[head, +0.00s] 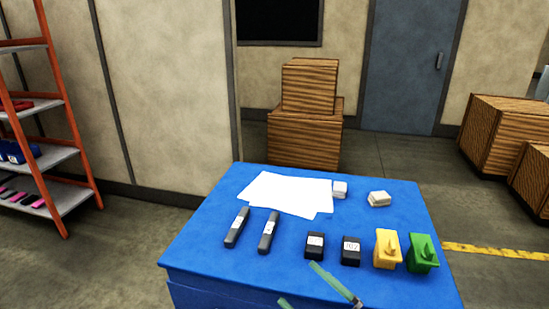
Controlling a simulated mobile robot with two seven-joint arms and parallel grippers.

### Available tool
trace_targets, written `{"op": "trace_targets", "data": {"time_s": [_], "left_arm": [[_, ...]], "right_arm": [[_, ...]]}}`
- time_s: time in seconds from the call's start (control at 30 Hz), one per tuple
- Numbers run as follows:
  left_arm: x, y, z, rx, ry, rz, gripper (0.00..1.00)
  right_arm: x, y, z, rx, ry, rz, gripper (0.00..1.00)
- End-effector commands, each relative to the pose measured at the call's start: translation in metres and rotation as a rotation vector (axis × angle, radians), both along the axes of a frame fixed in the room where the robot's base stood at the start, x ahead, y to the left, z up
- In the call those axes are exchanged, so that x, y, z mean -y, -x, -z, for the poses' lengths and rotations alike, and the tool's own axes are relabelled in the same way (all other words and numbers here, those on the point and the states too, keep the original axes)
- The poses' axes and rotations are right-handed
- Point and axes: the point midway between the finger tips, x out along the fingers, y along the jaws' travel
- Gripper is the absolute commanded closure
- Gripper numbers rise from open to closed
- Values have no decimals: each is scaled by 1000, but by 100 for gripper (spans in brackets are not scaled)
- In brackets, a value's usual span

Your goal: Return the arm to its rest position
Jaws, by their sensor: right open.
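My right gripper (297,283) shows at the bottom edge of the head view, with two pale green fingers spread apart and nothing between them. It is over the near part of the blue table (205,262), just in front of two black blocks with white labels, the left one (315,246) and the right one (351,251). Most of my right arm is out of the picture. My left gripper is not in view.
On the table are white sheets (285,193), two dark grey bars (237,227) (268,233), two small white blocks (340,189) (379,199), a yellow piece (387,249) and a green piece (422,252). Wooden crates (305,140) stand behind; an orange shelf rack (55,130) stands left.

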Motion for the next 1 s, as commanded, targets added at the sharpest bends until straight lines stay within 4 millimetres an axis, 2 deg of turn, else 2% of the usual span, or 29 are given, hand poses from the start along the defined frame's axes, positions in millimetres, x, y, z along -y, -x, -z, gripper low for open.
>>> {"op": "trace_targets", "data": {"time_s": [0.03, 0.07, 0.17, 0.2, 0.3, 0.43, 0.5, 0.57, 1.0], "left_arm": [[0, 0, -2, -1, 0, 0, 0], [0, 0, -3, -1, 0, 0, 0], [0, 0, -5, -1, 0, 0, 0], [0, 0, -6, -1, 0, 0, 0], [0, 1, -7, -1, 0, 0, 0], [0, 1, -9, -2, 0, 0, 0], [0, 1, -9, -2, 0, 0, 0], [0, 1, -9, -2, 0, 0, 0], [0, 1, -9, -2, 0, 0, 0]], "right_arm": [[15, 1, 23, -126, -55, 100, 0], [25, 2, 38, -201, -82, 161, 0], [59, 18, 99, -475, -146, 350, 0], [71, 31, 125, -588, -162, 416, 0], [91, 70, 180, -839, -184, 539, 0], [104, 122, 229, -1087, -192, 630, 0], [107, 143, 244, -1176, -192, 657, 0], [108, 154, 252, -1222, -192, 669, 0], [108, 154, 252, -1222, -192, 669, 0]]}}
